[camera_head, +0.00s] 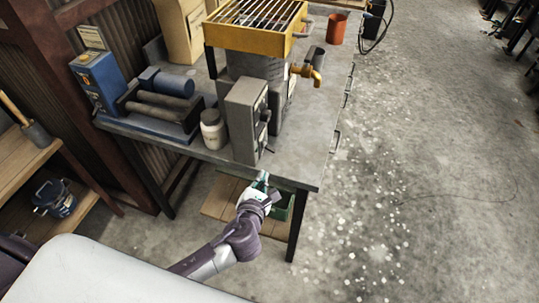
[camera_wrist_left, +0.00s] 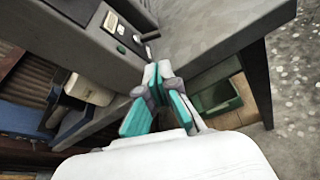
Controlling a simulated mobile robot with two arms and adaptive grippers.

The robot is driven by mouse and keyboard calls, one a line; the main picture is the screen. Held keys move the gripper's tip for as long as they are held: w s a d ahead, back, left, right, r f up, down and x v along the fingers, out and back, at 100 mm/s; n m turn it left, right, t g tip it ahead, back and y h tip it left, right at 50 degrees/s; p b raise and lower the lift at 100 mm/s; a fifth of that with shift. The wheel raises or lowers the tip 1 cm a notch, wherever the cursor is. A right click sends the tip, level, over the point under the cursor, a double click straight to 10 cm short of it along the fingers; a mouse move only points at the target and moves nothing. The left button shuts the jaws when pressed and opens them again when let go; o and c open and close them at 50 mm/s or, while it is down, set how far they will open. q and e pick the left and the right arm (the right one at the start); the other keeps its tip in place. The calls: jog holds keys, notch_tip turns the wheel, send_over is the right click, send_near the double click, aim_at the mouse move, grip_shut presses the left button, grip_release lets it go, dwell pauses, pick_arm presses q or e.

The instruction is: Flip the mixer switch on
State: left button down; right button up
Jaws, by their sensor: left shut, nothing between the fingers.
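The mixer (camera_head: 258,68) is a grey machine with a yellow grated hopper on top, standing on the workbench. Its grey control box (camera_head: 243,118) faces right, with a small switch lever (camera_head: 268,149) low on that face. The wrist view shows the box's panel (camera_wrist_left: 118,32) at the top with small controls and the lever (camera_wrist_left: 149,37) sticking out. My left gripper (camera_head: 262,178), with teal fingers, is shut and empty at the bench's front edge, just below the lever in the picture. In the wrist view its fingertips (camera_wrist_left: 157,72) are close to the lever; I cannot tell if they touch.
The metal workbench (camera_head: 310,140) has drawer handles along its right side. A white jar (camera_head: 213,130) and a blue roller machine (camera_head: 160,110) stand left of the box. An orange cup (camera_head: 337,28) stands at the back. A green crate (camera_wrist_left: 216,98) sits on the lower shelf. Floor at right is clear.

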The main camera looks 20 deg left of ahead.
aim_at(269, 164)
pick_arm(q)
jog(key=shift+w, duration=0.1)
jog(key=x, duration=1)
jog(key=shift+d+r, duration=0.1)
